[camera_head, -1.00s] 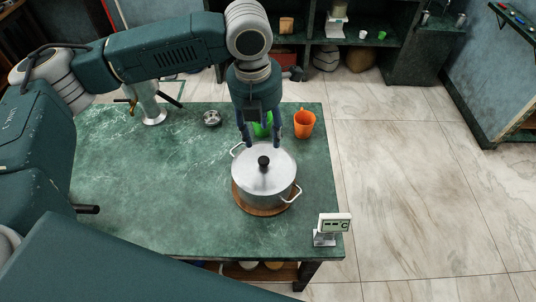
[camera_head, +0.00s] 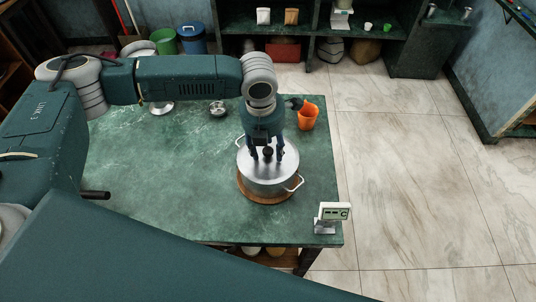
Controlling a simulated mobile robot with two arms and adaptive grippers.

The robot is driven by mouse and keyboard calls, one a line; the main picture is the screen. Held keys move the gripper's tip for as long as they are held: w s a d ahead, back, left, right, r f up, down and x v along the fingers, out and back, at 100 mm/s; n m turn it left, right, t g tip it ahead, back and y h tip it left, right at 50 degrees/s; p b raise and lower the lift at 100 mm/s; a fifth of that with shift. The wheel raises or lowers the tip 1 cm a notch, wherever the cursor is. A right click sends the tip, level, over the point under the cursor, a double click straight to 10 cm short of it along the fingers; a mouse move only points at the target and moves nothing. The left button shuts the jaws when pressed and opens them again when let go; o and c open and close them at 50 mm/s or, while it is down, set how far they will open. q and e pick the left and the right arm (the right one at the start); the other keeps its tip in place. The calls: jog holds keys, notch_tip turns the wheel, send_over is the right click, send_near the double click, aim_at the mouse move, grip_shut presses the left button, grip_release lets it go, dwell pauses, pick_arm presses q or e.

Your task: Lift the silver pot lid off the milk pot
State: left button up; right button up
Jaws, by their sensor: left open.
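A silver pot (camera_head: 262,185) with two side handles stands on a round wooden board on the green table. The silver lid (camera_head: 285,172) sits on the pot, with a dark knob (camera_head: 268,154) at its middle. My left gripper (camera_head: 267,155) points down over the lid from behind. Its fingers are open, one on each side of the knob, and it holds nothing. Whether the fingertips touch the lid I cannot tell. My right gripper is not in view; a dark green arm part crosses the bottom of the picture.
An orange cup (camera_head: 307,117) stands behind the pot to the right. A small metal bowl (camera_head: 218,108) lies behind left. A white display with a C (camera_head: 333,212) stands at the front right corner.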

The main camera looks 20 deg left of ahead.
aim_at(268, 150)
pick_arm(q)
grip_shut()
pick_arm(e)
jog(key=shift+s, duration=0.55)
pick_arm(q)
jog(key=shift+r, duration=0.15)
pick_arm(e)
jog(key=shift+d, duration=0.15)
